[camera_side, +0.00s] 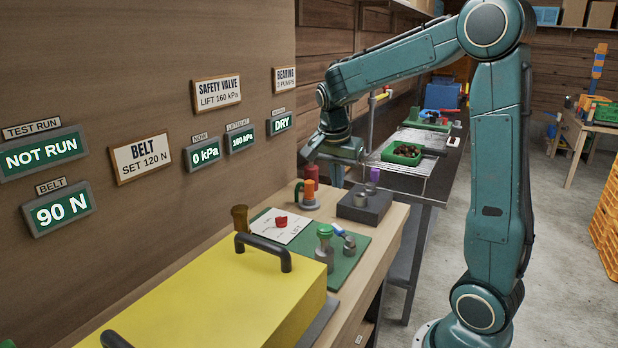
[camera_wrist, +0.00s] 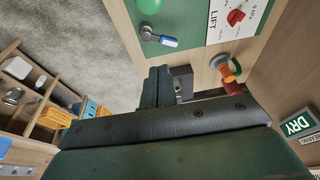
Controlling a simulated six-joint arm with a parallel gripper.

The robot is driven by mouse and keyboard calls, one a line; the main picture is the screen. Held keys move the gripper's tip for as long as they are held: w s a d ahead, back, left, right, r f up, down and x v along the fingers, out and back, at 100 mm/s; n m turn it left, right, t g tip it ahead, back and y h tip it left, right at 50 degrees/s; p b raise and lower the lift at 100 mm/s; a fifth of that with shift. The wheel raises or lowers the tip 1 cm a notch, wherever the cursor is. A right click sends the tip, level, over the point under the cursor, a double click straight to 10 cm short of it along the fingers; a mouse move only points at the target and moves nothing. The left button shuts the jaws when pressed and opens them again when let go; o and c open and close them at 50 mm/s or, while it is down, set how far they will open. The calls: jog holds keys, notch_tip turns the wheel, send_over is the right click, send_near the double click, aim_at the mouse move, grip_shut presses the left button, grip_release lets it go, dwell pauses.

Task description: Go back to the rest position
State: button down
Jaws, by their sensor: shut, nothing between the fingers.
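My gripper (camera_side: 337,178) hangs at the end of my arm over the far end of the wooden bench, near the dark grey block (camera_side: 364,204). In the wrist view its two fingers (camera_wrist: 158,74) lie together with nothing between them. The small fixture with a red and orange upright part (camera_side: 309,190) stands close to the left of my gripper; it also shows in the wrist view (camera_wrist: 228,72), to the right of the fingers. My gripper's palm hides part of the bench in the wrist view.
A yellow cover (camera_side: 215,297) with dark handles fills the near bench. A green mat (camera_side: 345,262) carries a card with a red knob (camera_side: 281,222), a green-capped fitting (camera_side: 325,244) and a blue-handled valve (camera_side: 342,232). A green crate (camera_side: 402,153) of chestnuts stands beyond. Signs line the left wall.

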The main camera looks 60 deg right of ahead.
jog(key=s+a+r+n+t+y, duration=0.1)
jog(key=s+a+r+n+t, duration=0.1)
jog(key=s+a+n, duration=0.6)
jog(key=s+a+r+n+t+y, duration=0.1)
jog(key=s+a+n+t+y, duration=0.1)
jog(key=s+a+n, duration=0.5)
jog(key=shift+s+a+r+n+t, duration=0.35)
jog(key=shift+a+n+t, duration=0.25)
jog(key=shift+a+n, duration=1)
jog(key=shift+a, duration=0.2)
